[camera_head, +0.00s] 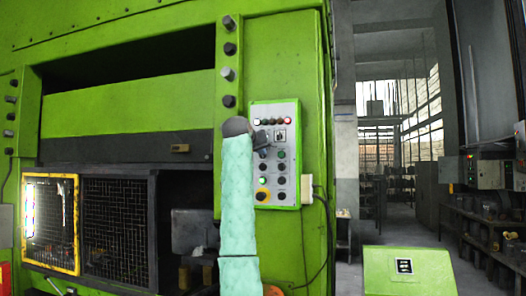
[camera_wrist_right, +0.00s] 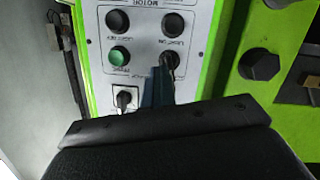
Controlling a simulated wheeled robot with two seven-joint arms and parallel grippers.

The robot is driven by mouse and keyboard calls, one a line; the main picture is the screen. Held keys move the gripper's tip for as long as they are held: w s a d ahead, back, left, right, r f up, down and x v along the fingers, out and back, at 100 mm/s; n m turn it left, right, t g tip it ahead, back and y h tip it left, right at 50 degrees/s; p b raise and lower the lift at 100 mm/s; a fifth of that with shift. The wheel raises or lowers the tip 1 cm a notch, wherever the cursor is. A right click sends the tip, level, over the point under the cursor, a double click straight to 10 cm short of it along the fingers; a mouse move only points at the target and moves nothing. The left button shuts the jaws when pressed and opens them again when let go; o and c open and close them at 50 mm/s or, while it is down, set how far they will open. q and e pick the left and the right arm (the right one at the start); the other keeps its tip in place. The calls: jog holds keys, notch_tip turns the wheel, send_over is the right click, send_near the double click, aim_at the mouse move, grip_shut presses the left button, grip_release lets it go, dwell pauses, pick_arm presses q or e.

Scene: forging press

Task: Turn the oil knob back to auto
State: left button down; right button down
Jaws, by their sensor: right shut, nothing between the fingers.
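The control panel (camera_head: 290,190) is a light grey plate on the green press, with lamps, buttons and knobs. A black selector knob on a white square plate (camera_head: 280,135) sits in the upper right of the panel; it also shows in the upside-down wrist view (camera_wrist_right: 125,98). My right gripper (camera_head: 263,139) is shut and empty at the upper left of the panel, beside that knob. In the wrist view its fingers (camera_wrist_right: 160,85) point at a black knob (camera_wrist_right: 171,60) and overlap it; contact cannot be told. The small labels are not clearly readable, so I cannot tell which knob is oil. My left gripper is out of view.
A green button (camera_wrist_right: 118,57) and other black controls lie close to the fingers. Large bolts (camera_head: 228,74) stand out left of the panel. A yellow-ringed button (camera_head: 262,195) is at the panel's bottom. An open aisle lies to the right, with a green box (camera_head: 385,270) in front.

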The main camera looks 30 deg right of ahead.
jog(key=shift+w+a+f+b, duration=0.3)
jog(key=shift+w+a+f, duration=0.15)
jog(key=shift+f, duration=0.2)
dwell(1.6)
jog(key=shift+s+d+r, duration=0.25)
jog(key=shift+s+r, duration=0.05)
jog(key=shift+s, duration=0.05)
dwell(0.6)
